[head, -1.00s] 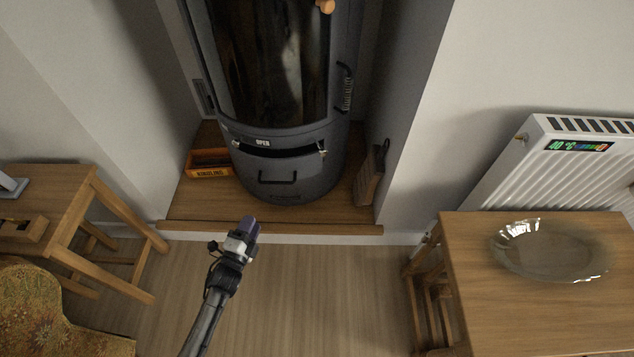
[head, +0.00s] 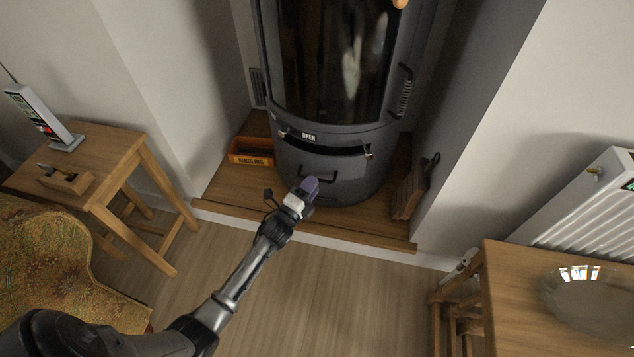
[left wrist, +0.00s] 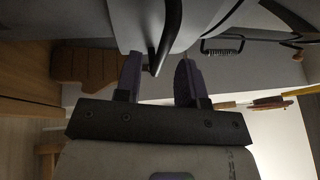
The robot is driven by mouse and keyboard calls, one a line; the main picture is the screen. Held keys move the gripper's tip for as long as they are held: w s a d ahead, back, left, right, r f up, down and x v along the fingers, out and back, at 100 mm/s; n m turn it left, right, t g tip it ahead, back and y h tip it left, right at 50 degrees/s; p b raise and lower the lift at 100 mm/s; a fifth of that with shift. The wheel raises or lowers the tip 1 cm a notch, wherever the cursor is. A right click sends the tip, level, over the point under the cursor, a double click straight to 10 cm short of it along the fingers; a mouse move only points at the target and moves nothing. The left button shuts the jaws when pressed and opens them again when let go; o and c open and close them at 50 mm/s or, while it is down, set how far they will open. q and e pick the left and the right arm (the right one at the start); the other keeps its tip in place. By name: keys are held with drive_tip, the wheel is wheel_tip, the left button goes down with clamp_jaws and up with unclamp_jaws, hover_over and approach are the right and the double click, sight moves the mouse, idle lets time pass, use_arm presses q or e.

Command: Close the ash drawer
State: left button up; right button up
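The dark grey stove's ash drawer (head: 330,187) is at its rounded base in the head view. A dark gap shows above the drawer front, under an "OPEN" label (head: 308,136), so it stands open. Its black bar handle (head: 318,176) is on the front. My left gripper (head: 309,186) is right at the handle, its purple fingers pointing at the drawer front. In the left wrist view the two fingers of my left gripper (left wrist: 160,82) are apart. The dark handle (left wrist: 166,40) reaches down between them; I cannot tell whether they touch it. My right gripper is not in view.
A kindling box (head: 251,152) stands left of the stove on the wooden hearth (head: 235,190). A brown slatted object (head: 407,192) leans at the right. Wooden tables stand left (head: 110,150) and right (head: 510,290). The floor between is clear.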

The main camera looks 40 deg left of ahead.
use_arm(q)
drive_tip(key=shift+w+a+r+b, duration=0.15)
drive_tip(key=shift+w+b, duration=0.1)
drive_tip(key=shift+w, duration=0.55)
drive_tip(key=shift+w+r+b, duration=0.1)
drive_tip(key=shift+w+b, duration=0.1)
drive_tip(key=shift+w, duration=0.55)
clamp_jaws()
